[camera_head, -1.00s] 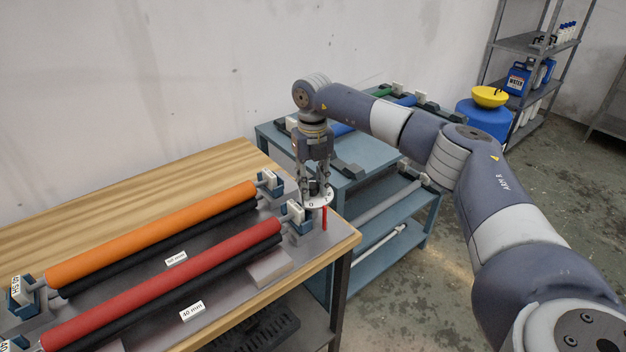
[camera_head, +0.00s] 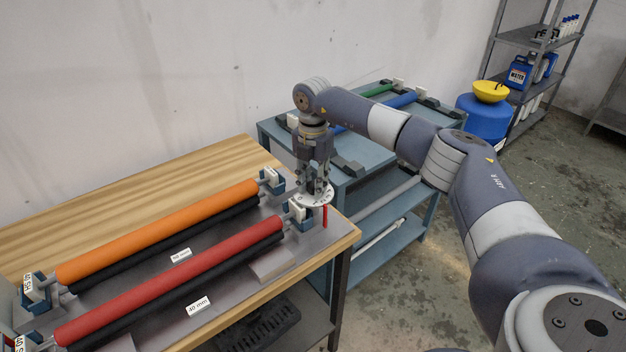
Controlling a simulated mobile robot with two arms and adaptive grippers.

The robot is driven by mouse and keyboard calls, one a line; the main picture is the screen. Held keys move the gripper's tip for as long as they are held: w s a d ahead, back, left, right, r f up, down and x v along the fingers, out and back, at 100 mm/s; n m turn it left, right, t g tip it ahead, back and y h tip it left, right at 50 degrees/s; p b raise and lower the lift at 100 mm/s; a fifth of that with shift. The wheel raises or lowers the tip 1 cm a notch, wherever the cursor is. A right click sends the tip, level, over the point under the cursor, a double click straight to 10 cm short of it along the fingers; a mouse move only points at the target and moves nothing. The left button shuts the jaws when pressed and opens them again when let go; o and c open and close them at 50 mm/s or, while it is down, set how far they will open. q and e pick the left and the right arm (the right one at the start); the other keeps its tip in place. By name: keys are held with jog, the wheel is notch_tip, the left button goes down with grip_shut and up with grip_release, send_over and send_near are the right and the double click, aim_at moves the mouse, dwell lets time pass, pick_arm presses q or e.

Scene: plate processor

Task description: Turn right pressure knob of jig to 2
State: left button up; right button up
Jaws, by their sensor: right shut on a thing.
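The jig (camera_head: 225,262) is a grey plate on the wooden table, with an orange roller (camera_head: 160,231) and a red roller (camera_head: 170,281) on it. The right pressure knob (camera_head: 312,201), a round white dial with a red pointer (camera_head: 325,216) beside it, is at the jig's right end. My right gripper (camera_head: 314,191) points down over the dial and is shut on the knob. The fingers hide the knob's middle, and the dial numbers cannot be read. My left gripper is out of view.
A blue cart (camera_head: 350,182) with green and blue rollers stands behind my right arm. A blue barrel with a yellow funnel (camera_head: 490,91) and a grey shelf rack (camera_head: 524,66) are at the back right. The table's back left is clear.

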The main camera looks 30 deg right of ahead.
aim_at(313, 184)
jog(key=shift+r+m, duration=0.1)
jog(key=shift+m, duration=0.5)
jog(key=o, duration=1)
jog(key=shift+o, duration=0.2)
notch_tip(313, 184, up, 12)
